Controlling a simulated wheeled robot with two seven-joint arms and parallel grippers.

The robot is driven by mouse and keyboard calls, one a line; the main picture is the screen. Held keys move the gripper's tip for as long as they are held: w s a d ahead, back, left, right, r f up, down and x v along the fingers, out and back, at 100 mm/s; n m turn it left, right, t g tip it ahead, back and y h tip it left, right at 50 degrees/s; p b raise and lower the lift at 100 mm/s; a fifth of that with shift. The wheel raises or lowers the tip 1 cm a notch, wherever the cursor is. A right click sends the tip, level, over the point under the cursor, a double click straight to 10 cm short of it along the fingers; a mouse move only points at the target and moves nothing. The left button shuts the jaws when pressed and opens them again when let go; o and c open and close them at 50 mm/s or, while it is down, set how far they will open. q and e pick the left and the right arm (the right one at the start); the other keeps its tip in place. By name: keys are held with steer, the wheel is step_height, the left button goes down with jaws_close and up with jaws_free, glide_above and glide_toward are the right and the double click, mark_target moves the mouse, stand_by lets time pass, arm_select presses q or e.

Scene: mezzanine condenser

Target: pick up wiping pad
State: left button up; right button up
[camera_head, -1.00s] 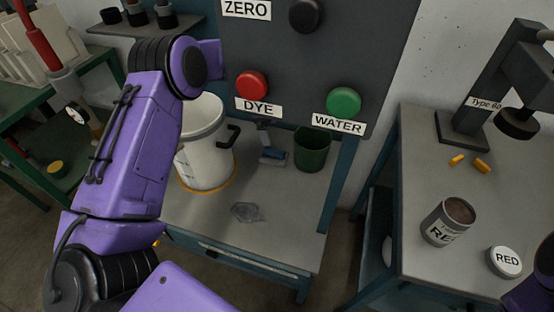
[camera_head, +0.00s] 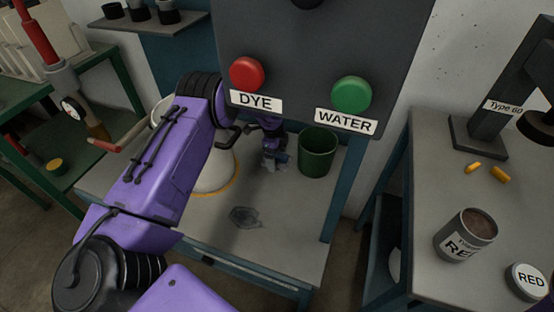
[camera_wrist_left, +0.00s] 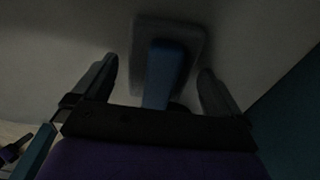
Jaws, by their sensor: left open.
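The wiping pad (camera_wrist_left: 166,72) shows in the left wrist view as a grey rounded plate with a blue handle. In the head view it is mostly hidden by my left gripper (camera_head: 273,160), on the grey table beside the green bin. My left gripper (camera_wrist_left: 157,65) is open, with one finger on each side of the blue handle and visible gaps to both. The wrist view is dark, so I cannot tell how far down the fingers reach. My right gripper is not in view.
A white bucket (camera_head: 216,172) stands left of my left gripper, partly behind my arm. The dark green bin (camera_head: 317,155) stands close on the right. The panel with red DYE (camera_head: 247,73) and green WATER (camera_head: 351,94) buttons hangs above. A puddle-like patch (camera_head: 244,217) lies in front.

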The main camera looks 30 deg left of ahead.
arm_select(q)
steer(key=shift+r, duration=0.1)
steer(key=c, duration=1.1)
step_height(320, 180, up, 18)
steer(key=shift+p, duration=0.45)
